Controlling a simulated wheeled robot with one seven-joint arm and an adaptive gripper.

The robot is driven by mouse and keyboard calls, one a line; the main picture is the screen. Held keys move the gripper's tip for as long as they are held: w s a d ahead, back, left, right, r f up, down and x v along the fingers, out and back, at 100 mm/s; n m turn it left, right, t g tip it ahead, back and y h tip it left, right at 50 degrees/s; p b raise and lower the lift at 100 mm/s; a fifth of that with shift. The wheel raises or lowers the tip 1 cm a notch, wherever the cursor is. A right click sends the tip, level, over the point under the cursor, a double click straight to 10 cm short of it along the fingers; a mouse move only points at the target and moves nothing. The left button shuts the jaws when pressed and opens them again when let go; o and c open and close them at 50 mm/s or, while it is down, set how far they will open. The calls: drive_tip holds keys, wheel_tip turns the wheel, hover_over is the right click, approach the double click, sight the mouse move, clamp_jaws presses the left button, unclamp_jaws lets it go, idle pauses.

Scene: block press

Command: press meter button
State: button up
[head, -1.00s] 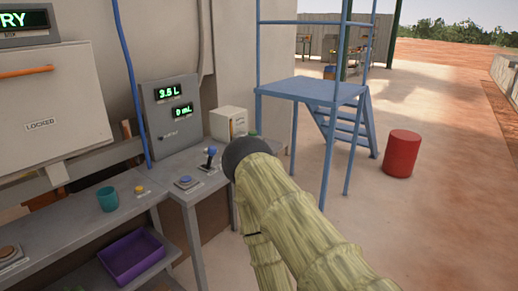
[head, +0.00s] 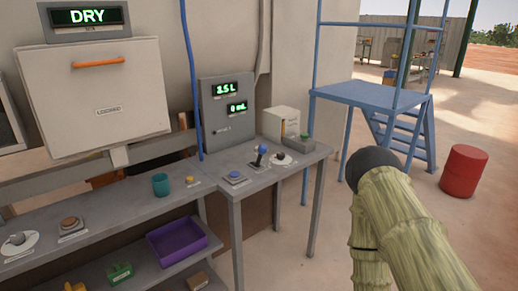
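The grey meter panel (head: 228,108) stands against the wall at the back of the right-hand bench, with green readouts of "1.5 L" or "3.5 L" and "0 mL". A low blue button (head: 235,177) sits on a small labelled plate on the bench in front of it. A green button (head: 304,136) tops a grey box at the bench's back right. I cannot read which label names the meter button. My arm, in a straw-coloured sleeve with a dark round joint, shows at the right, apart from the bench. My gripper's fingers are not in view.
A blue-knobbed lever (head: 260,153), a white dial (head: 282,159) and a white box (head: 282,123) share the bench. A teal cup (head: 160,184), yellow button (head: 189,180) and brown button (head: 70,223) are left. A purple tray (head: 184,244) lies below. A blue platform (head: 366,94) stands right.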

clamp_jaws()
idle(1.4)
